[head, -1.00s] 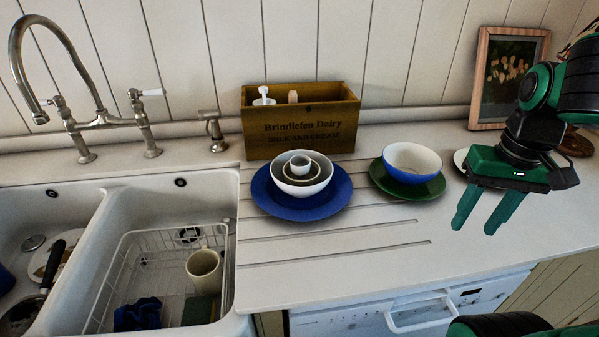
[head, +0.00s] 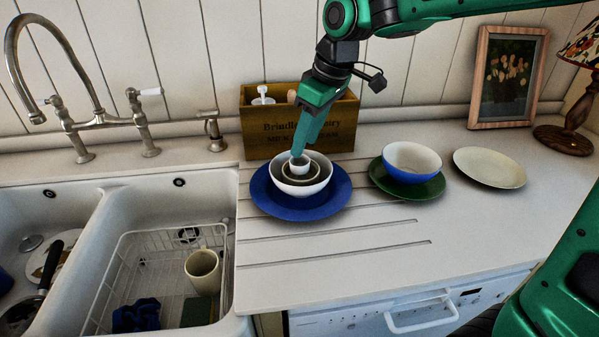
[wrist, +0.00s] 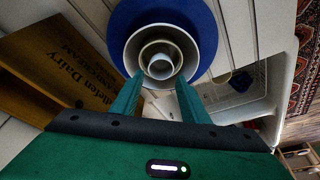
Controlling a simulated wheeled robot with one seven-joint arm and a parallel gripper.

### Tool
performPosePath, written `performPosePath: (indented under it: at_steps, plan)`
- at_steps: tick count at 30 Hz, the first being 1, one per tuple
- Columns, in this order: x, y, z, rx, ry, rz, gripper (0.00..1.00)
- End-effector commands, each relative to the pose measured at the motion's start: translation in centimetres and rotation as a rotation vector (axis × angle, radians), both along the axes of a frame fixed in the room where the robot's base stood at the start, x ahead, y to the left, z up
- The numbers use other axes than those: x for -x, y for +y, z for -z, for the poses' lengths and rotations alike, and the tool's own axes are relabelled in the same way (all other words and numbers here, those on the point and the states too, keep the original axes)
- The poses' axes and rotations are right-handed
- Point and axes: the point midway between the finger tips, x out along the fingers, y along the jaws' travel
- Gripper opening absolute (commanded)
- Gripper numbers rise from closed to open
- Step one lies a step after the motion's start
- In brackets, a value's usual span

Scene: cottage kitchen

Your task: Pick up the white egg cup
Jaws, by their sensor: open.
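The white egg cup (head: 299,168) is small and stands at the centre of nested bowls. It sits inside a smaller bowl (head: 316,177), which is inside a larger white bowl (head: 302,190) on a blue plate (head: 263,196). In the wrist view the egg cup (wrist: 160,68) shows as the innermost ring. My gripper (head: 299,152) points down at the egg cup, its fingertips at about the cup's rim in the head view. In the wrist view the open fingers (wrist: 160,77) reach toward either side of the cup. I cannot tell whether they touch it.
A wooden dairy crate (head: 262,141) stands close behind the stack. A blue-and-white bowl (head: 412,158) on a green plate (head: 428,190) and a cream plate (head: 489,167) are to the right. The sink with a wire rack (head: 150,262) is left. The front counter is clear.

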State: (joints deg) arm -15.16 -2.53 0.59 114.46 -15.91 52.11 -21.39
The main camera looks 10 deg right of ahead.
Motion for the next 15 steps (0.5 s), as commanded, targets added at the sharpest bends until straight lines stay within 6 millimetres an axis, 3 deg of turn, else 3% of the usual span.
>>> performPosePath:
  at_steps: [15]
  plan:
    - [-0.7, 0.9, 5.2, 0.001, 0.001, 0.001, 0.41]
